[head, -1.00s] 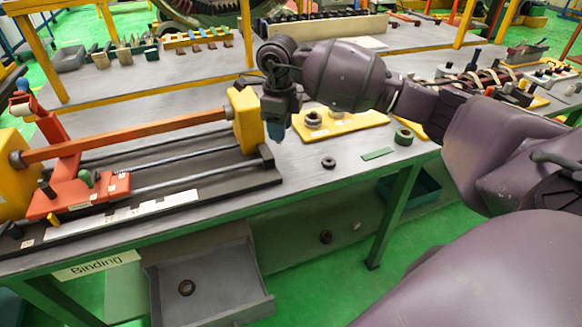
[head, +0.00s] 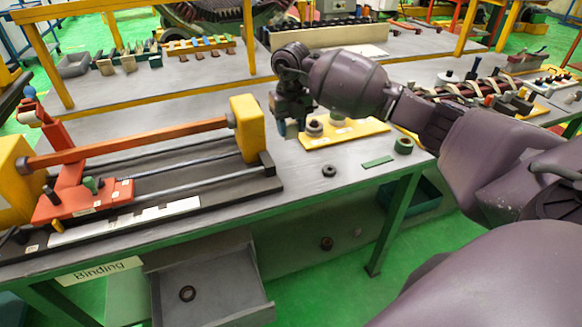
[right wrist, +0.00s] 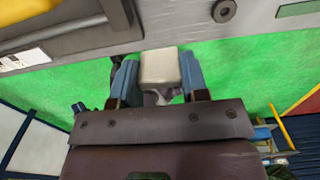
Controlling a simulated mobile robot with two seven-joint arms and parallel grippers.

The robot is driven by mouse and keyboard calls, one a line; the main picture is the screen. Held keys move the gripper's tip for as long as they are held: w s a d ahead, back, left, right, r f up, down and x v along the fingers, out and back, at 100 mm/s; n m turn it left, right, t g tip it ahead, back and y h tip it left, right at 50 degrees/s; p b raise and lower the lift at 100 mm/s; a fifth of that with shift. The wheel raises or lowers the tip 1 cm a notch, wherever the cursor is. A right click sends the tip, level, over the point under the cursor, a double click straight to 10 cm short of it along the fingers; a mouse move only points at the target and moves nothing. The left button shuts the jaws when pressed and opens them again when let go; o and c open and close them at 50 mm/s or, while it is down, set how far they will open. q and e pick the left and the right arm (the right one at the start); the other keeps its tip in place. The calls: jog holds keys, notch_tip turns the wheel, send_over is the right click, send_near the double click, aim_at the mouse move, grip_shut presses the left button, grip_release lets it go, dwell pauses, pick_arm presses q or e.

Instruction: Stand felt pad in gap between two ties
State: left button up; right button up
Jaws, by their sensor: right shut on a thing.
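My right gripper (head: 287,128) is over the near bench, just right of the yellow end block. In the right wrist view its blue fingers (right wrist: 157,78) are shut on a pale, off-white block, which I take to be the felt pad (right wrist: 160,66). The pad is hard to make out in the head view. A dark red bar with several pale bands around it, likely the ties (head: 468,90), lies at the right behind my right forearm, which hides part of it. The gap between two ties is too small to judge. My left gripper is not in view.
A winding fixture with an orange beam (head: 130,143) and yellow end block (head: 248,128) fills the bench's left. A yellow board (head: 352,133), a black ring (head: 329,170), a green strip (head: 378,162) and a green roll (head: 403,146) lie right of it. A drawer (head: 210,285) hangs below.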

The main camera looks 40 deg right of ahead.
aim_at(291, 177)
notch_tip(291, 177, down, 13)
jog(key=shift+f+b, duration=0.1)
jog(key=shift+b, duration=0.3)
jog(key=shift+f, duration=0.15)
jog(key=o, duration=0.7)
notch_tip(291, 177, up, 12)
jog(key=shift+r+p, duration=0.2)
jog(key=shift+p, duration=0.1)
dwell(0.6)
